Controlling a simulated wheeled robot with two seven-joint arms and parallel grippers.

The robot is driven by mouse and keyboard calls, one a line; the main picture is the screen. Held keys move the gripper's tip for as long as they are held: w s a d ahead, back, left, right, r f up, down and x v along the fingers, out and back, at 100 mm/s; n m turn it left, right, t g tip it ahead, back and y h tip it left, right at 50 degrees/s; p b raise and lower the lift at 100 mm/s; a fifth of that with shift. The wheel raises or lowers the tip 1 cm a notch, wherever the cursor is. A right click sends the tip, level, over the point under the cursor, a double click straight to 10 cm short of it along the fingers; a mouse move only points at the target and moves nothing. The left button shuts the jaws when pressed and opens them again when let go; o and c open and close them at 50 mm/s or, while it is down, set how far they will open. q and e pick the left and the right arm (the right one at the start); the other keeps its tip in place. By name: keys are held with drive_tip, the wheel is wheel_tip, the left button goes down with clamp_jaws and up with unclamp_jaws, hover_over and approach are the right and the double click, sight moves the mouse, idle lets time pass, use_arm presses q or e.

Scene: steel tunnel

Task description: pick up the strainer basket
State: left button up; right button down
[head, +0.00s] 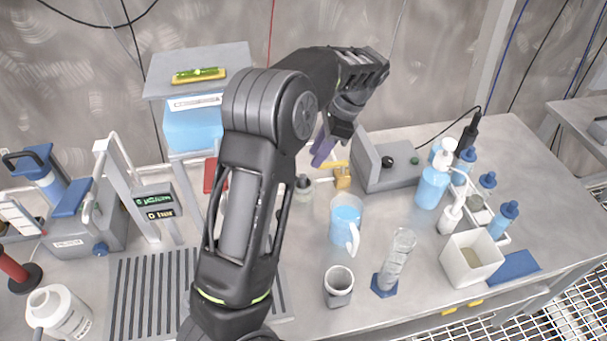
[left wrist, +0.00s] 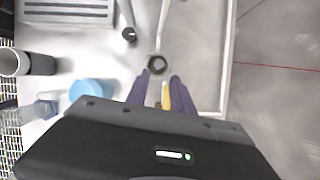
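A small yellow fitting with a bar on top (head: 342,178) stands at the end of a thin white pipe, at the back of the bench. I cannot tell for sure whether it is the strainer basket. My left gripper (head: 324,146) hangs just above it, pointing down. In the left wrist view its purple fingers (left wrist: 160,78) are apart. A strip of the yellow fitting (left wrist: 166,97) shows between them, with a dark-rimmed round opening (left wrist: 157,65) by the fingertips. A grey speckled open cup (head: 338,287) stands at the front. My right gripper is not in view.
A blue-filled jug (head: 345,222) stands in front of the gripper. A glass cylinder (head: 396,262) and a white square bin (head: 471,260) are nearer right. A grey box (head: 388,163) stands close on the right. A slotted mat (head: 150,290) lies left.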

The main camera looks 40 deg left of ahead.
sight(303, 176)
use_arm(q)
drive_tip(key=shift+x, duration=1.25)
drive_tip(key=shift+s+d, duration=0.1)
drive_tip(key=shift+s, duration=0.1)
drive_tip(key=shift+p+x, duration=0.75)
drive_tip(key=shift+x, duration=1.9)
drive_tip(key=shift+r, duration=0.1)
drive_tip(key=shift+c, duration=0.2)
clamp_jaws()
